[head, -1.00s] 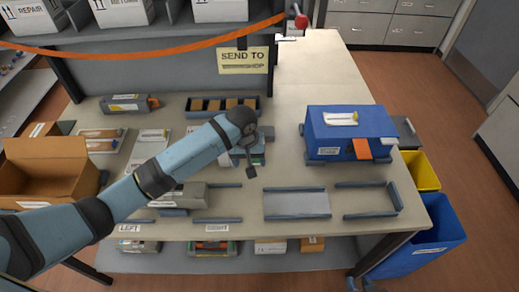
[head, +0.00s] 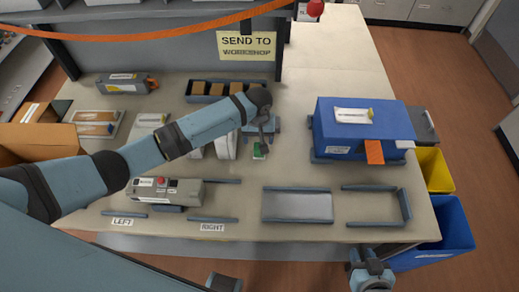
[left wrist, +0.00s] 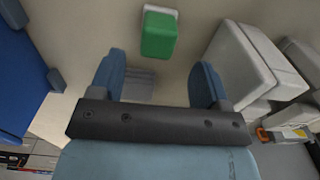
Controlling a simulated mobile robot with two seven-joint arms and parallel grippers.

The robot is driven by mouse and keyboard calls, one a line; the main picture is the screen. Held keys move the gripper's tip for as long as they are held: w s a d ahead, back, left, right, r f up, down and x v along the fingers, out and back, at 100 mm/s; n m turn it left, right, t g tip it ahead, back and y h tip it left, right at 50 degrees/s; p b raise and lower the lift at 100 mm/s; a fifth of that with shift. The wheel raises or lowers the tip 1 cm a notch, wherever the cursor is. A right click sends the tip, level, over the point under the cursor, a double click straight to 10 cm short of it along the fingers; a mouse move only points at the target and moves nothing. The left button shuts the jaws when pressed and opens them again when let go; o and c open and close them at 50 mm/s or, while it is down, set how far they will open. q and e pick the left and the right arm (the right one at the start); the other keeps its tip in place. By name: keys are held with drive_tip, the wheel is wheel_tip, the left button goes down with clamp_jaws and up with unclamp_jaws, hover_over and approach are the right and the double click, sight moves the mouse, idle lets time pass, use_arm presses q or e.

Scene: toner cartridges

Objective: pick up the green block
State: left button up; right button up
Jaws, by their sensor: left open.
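The green block (head: 259,150) is small and sits on the table near the middle, just below my left gripper (head: 264,138) in the head view. In the left wrist view the green block (left wrist: 159,36) has a pale part along its far edge. It lies beyond the fingertips, roughly centred between them. My left gripper (left wrist: 157,82) is open with nothing between its blue fingers. In the head view the arm and fingers partly cover the area around the block. My right gripper (head: 371,274) is at the bottom, beyond the table's front edge; its fingers are not clear.
White boxes (left wrist: 250,65) stand close to the right finger in the left wrist view. A blue box (head: 362,125) stands to the right. A grey cartridge (head: 165,190) lies at the front left. A dark tray (head: 222,88) is behind. Low rails mark bays along the front.

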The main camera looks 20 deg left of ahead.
use_arm(q)
drive_tip(key=f, duration=0.5)
drive_tip(key=shift+s+d+f+p, duration=0.2)
drive_tip(key=shift+d+f+p, duration=0.1)
drive_tip(key=shift+p, duration=0.1)
drive_tip(key=shift+a, duration=0.1)
drive_tip(key=shift+c, duration=0.2)
drive_tip(key=c, duration=1)
